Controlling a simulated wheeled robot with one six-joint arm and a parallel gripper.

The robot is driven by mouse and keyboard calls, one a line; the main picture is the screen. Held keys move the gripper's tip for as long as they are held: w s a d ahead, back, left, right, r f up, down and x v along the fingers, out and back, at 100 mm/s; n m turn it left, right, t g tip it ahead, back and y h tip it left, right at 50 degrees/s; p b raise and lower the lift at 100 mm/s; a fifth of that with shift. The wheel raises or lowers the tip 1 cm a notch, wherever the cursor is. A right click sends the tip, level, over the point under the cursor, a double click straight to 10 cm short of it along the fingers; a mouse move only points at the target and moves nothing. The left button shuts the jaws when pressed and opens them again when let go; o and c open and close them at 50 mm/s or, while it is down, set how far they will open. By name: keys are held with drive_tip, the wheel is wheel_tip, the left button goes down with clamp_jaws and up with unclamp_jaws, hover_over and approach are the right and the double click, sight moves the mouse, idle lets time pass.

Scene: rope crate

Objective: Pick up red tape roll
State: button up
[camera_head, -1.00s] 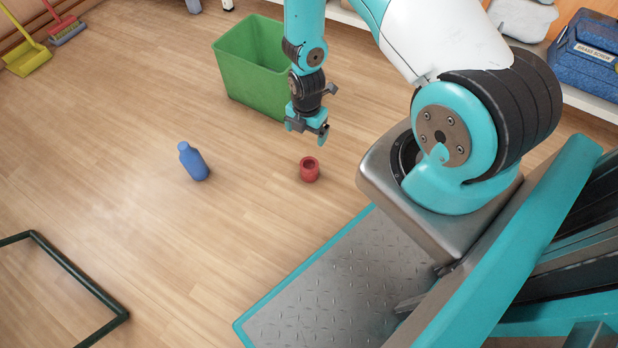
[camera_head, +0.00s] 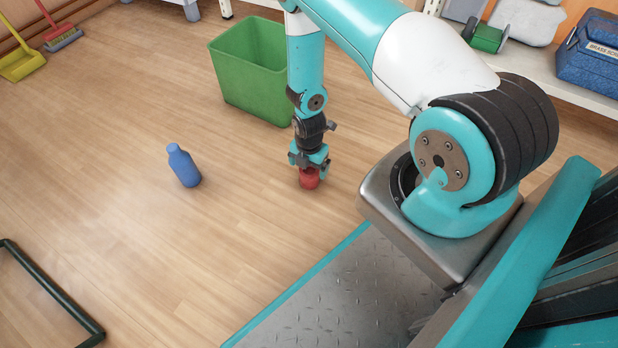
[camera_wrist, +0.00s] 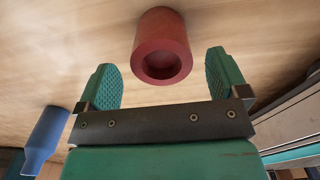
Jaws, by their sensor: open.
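The red tape roll (camera_head: 309,180) stands on the wooden floor, its upper part partly hidden by my gripper in the head view. In the wrist view the roll (camera_wrist: 162,50) shows its round hole and lies between and a little beyond the two green finger pads. My gripper (camera_head: 309,166) points down right over the roll, fingers apart. In the wrist view my gripper (camera_wrist: 165,75) is open, with a gap between each pad and the roll.
A blue bottle (camera_head: 184,166) stands on the floor left of the roll. A green bin (camera_head: 250,85) stands behind my gripper. A dark green frame (camera_head: 50,290) lies at lower left. A shelf (camera_head: 545,78) with a blue case (camera_head: 597,55) is at the back right. Floor between bottle and roll is clear.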

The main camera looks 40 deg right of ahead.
sight(309, 169)
wheel_tip(309, 169, down, 4)
drive_tip(key=b, duration=0.3)
drive_tip(key=shift+f, duration=0.2)
drive_tip(key=shift+r, duration=0.1)
drive_tip(key=c, duration=1.2)
wheel_tip(309, 169, up, 20)
drive_tip(key=p, duration=1.1)
drive_tip(key=shift+p, duration=0.4)
